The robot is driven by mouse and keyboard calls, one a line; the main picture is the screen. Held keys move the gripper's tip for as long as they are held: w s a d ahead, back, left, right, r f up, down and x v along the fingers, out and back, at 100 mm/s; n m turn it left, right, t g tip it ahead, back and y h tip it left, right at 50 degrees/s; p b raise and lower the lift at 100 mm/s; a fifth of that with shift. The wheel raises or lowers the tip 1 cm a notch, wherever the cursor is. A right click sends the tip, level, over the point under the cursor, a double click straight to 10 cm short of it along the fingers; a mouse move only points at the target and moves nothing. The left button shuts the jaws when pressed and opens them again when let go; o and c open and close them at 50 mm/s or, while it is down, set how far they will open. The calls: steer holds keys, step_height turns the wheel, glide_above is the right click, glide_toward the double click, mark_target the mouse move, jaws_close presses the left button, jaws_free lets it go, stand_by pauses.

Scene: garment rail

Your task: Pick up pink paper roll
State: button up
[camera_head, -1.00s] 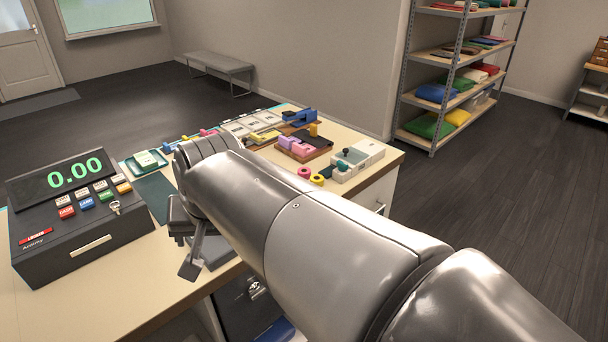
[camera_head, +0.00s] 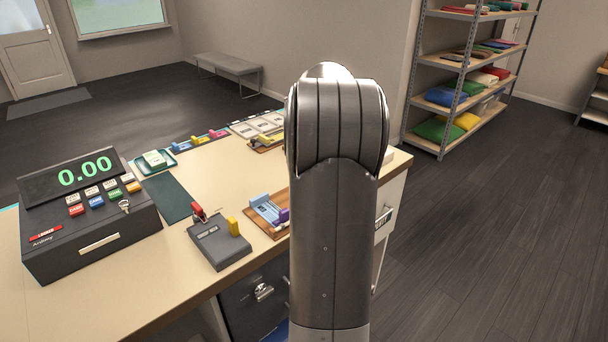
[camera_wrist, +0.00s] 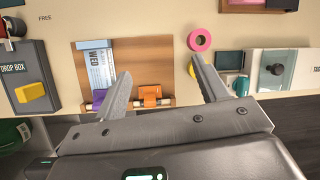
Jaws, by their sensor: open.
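The pink paper roll (camera_wrist: 199,40) is a pink ring lying on the cream counter, at the upper middle of the wrist view. My gripper (camera_wrist: 164,80) is open and empty, its two grey fingers spread wide. The roll lies beyond the tip of the right finger, apart from it. In the head view my arm hides the roll and the gripper.
A drop box (camera_wrist: 30,80) stands left, a white device (camera_wrist: 285,70) right. The cash register (camera_head: 85,215) sits at the counter's left.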

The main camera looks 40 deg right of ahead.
steer(key=d+f+m, duration=0.1)
steer(key=d+f, duration=0.2)
steer(key=w+d+f+m, duration=0.1)
steer(key=d+f+m, duration=0.1)
steer(key=f, duration=0.1)
steer(key=d+f+m, duration=0.1)
steer(key=d+f, duration=0.2)
steer(key=shift+w+d+m, duration=0.25)
steer(key=shift+d+m, duration=0.05)
steer(key=shift+w+x, duration=0.2)
steer(key=shift+x, duration=2.5)
steer(key=shift+d+r, duration=0.1)
steer(key=shift+r, duration=0.05)
steer(key=shift+c, duration=0.5)
steer(key=c, duration=1)
steer(key=shift+r, duration=0.1)
